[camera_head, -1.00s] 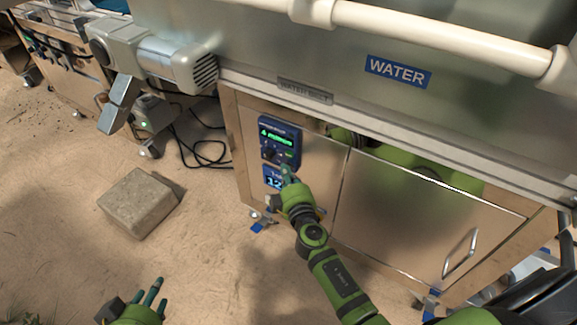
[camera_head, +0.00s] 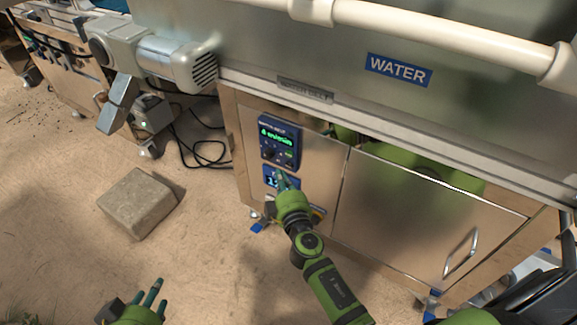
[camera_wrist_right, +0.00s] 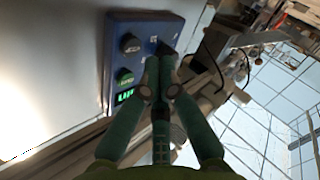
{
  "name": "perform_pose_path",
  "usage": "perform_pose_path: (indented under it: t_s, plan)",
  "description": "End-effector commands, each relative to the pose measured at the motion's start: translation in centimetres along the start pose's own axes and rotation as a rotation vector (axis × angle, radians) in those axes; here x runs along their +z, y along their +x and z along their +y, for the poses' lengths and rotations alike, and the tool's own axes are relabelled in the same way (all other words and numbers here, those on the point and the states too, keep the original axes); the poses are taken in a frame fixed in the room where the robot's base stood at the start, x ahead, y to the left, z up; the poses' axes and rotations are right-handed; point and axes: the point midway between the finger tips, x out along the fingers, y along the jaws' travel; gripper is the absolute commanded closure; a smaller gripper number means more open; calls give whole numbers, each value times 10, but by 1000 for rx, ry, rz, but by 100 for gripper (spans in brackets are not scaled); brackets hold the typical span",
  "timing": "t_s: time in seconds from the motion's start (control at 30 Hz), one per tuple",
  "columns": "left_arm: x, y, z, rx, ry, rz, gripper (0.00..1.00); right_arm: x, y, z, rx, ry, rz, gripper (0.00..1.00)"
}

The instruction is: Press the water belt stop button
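The blue water belt control panel (camera_head: 279,143), with a green-lit display, is on the metal cabinet front under the "WATER BELT" plate. In the right wrist view, the panel (camera_wrist_right: 148,27) shows a black knob (camera_wrist_right: 130,43), a green button (camera_wrist_right: 125,76) and a dark control (camera_wrist_right: 165,48) near my fingertips. I cannot read which one is stop. My right gripper (camera_head: 283,180) is just below the panel, fingertips together and empty; it also shows in the right wrist view (camera_wrist_right: 160,64). Contact cannot be told. My left gripper (camera_head: 151,292) is low at left, fingers apart, empty.
A second blue display (camera_head: 272,181) sits below the panel, partly behind my right fingers. A cabinet door with a handle (camera_head: 460,253) is to the right. A stone block (camera_head: 138,203) and black cables (camera_head: 205,155) lie on the sandy ground at left.

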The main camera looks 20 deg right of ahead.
Motion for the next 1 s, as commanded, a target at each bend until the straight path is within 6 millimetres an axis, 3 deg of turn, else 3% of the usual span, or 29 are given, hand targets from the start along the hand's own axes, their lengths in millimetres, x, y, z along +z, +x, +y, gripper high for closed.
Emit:
perform_pose_path:
  t_s: [0.4, 1.0]
  plan:
    - [8, 7, 0, 0, 0, 0, 60, -19, -27, -20, 0, 1, 0, 100]
    - [7, 6, 1, 0, 0, 4, 60, -21, -30, -20, 1, 6, -1, 100]
